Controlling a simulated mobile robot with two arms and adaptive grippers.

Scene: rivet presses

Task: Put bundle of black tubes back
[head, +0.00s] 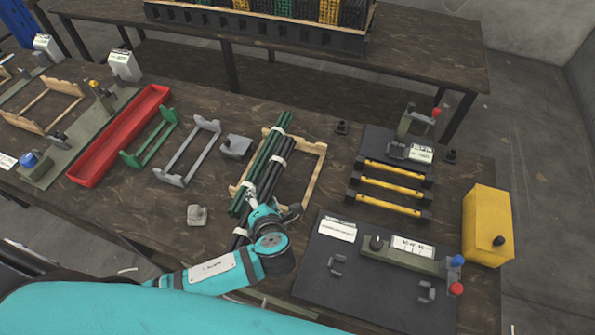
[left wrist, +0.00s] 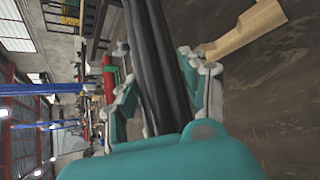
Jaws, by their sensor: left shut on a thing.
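The bundle of black tubes (head: 271,177), tied with white bands, lies at a slant in the middle of the table in the head view. It is beside a bundle of green tubes (head: 262,160), over a light wooden rack (head: 318,165). My left gripper (head: 256,207) is shut on the black tubes near their lower end. In the left wrist view the black tubes (left wrist: 152,55) run between the fingers of my left gripper (left wrist: 165,95). Whether the black tubes touch the rack is unclear. My right gripper is not in view.
A grey rack (head: 190,155), a green rack (head: 150,140) and a red tray (head: 120,135) stand to the left. To the right are yellow bars (head: 393,188), a dark mat with a press (head: 345,280) and a yellow box (head: 487,225). A back table (head: 430,60) holds a crate.

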